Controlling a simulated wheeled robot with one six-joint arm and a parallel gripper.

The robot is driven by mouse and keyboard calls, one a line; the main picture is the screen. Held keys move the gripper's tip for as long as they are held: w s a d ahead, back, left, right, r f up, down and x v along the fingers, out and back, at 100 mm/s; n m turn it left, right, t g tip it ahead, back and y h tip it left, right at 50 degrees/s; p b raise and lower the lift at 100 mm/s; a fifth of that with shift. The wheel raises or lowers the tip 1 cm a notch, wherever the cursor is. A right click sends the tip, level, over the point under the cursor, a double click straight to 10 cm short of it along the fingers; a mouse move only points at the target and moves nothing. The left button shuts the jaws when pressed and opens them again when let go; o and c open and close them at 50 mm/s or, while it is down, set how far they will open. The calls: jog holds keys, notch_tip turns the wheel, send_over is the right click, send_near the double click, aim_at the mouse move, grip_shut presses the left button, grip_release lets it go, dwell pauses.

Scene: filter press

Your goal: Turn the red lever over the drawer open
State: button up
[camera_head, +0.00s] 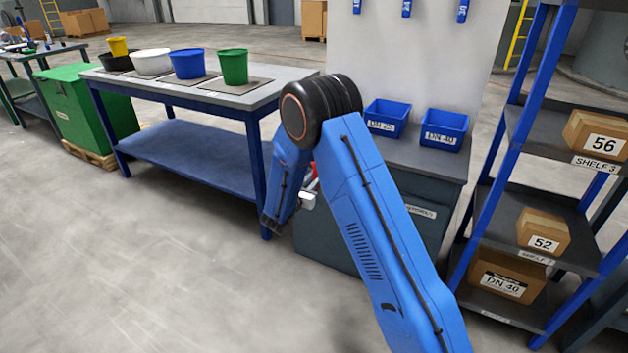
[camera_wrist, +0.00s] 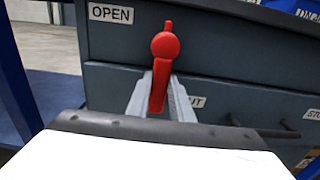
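The red lever (camera_wrist: 163,65) is on the dark grey drawer front (camera_wrist: 240,55) in the wrist view. Its round hub is at the top and its handle points down, between the OPEN label on the left and a partly hidden label ending in "UT" at lower right. My gripper (camera_wrist: 161,88) has its light grey fingers on either side of the handle. Whether they press on it I cannot tell. In the head view a bit of red and the white gripper part (camera_head: 308,200) show beside my blue arm, which hides most of the drawer front.
The drawer cabinet (camera_head: 430,190) bears two blue bins (camera_head: 445,129). A blue-legged workbench (camera_head: 215,92) with several buckets stands on its left, and a shelf rack (camera_head: 515,120) with boxes on its right. The floor at front left is clear.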

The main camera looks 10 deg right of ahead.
grip_shut()
jog(key=w+a+r+m, duration=0.3)
jog(key=a+r+m, duration=0.1)
jog(key=m, duration=1.4)
jog(key=shift+r, duration=0.5)
jog(key=shift+w, duration=0.1)
jog(key=o, duration=0.7)
grip_release()
jog(key=shift+r, duration=0.1)
jog(key=shift+c, duration=0.2)
